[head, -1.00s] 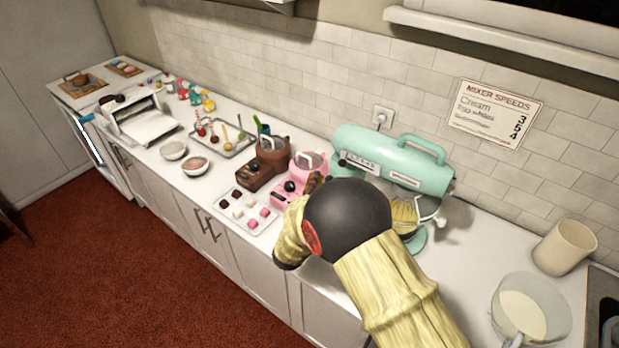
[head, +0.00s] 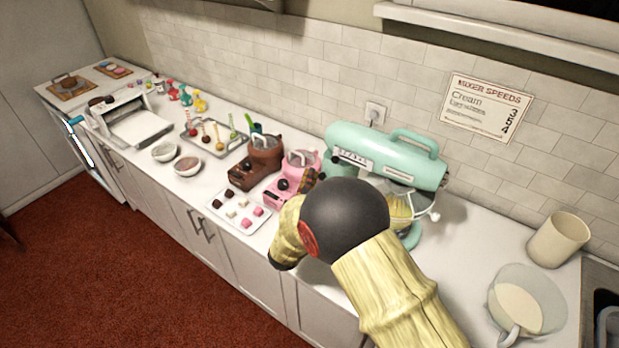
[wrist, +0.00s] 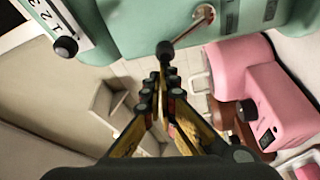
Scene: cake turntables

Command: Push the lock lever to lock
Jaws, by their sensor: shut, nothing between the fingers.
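The mint-green stand mixer (head: 390,155) stands on the counter by the wall, partly hidden behind my arm. In the wrist view its green body (wrist: 125,25) fills the top. A metal lever with a dark round knob (wrist: 166,50) sticks out from the body. My gripper (wrist: 158,82) is shut and empty, its fingertips just below the lever knob in the picture. I cannot tell whether they touch it. In the head view the gripper is mostly hidden behind my arm.
A numbered speed slider with a black knob (wrist: 65,47) is on the mixer, left of the lever. A pink machine (wrist: 240,85) stands close on the right; a brown one (head: 255,160) is beyond it. A cream cup (head: 557,240) and a glass jug (head: 525,300) stand at right.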

